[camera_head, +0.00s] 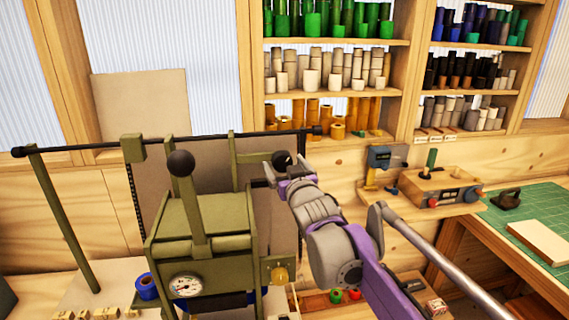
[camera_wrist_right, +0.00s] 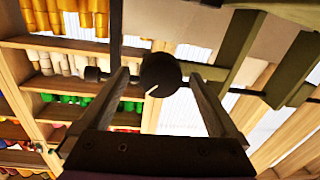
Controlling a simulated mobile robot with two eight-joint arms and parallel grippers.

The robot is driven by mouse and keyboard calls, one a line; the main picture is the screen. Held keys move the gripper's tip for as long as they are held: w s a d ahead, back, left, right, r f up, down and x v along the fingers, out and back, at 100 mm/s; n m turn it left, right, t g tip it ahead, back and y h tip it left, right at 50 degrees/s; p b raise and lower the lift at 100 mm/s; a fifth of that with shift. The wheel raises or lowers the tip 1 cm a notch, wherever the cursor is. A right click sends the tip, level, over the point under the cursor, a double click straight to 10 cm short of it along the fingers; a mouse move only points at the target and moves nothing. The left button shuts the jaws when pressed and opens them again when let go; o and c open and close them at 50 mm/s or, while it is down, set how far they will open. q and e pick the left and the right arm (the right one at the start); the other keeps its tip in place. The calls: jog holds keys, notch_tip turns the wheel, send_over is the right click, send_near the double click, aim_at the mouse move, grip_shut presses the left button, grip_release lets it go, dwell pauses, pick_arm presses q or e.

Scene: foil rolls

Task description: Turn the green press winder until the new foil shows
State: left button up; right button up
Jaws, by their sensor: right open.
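The green press (camera_head: 205,225) stands left of centre in the head view, with a round gauge on its front. A lever with a black ball knob (camera_head: 181,163) rises from its top. A second black knob (camera_head: 283,157) is at the press's right side, near my right gripper (camera_head: 278,171). In the right wrist view a round black knob (camera_wrist_right: 160,74) with a pale mark appears between the open fingers of the gripper (camera_wrist_right: 160,85); I cannot tell whether they touch it. A blue roll (camera_head: 147,286) sits at the press's lower left. My left gripper is not in view.
A long black bar (camera_head: 80,147) runs across above the press. Shelves of rolls (camera_head: 335,45) stand behind. A device with dials (camera_head: 440,187) is to the right, beside a green cutting mat (camera_head: 545,205). Small blocks (camera_head: 103,314) lie at front left.

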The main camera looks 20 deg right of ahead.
jog(key=shift+w, duration=0.1)
jog(key=shift+c, duration=0.3)
jog(key=c, duration=1.3)
jog(key=shift+f+m, duration=0.1)
jog(key=shift+m, duration=0.6)
jog(key=m, duration=0.3)
jog(key=shift+m, duration=0.3)
jog(key=o, duration=1.4)
jog(key=shift+c, duration=0.2)
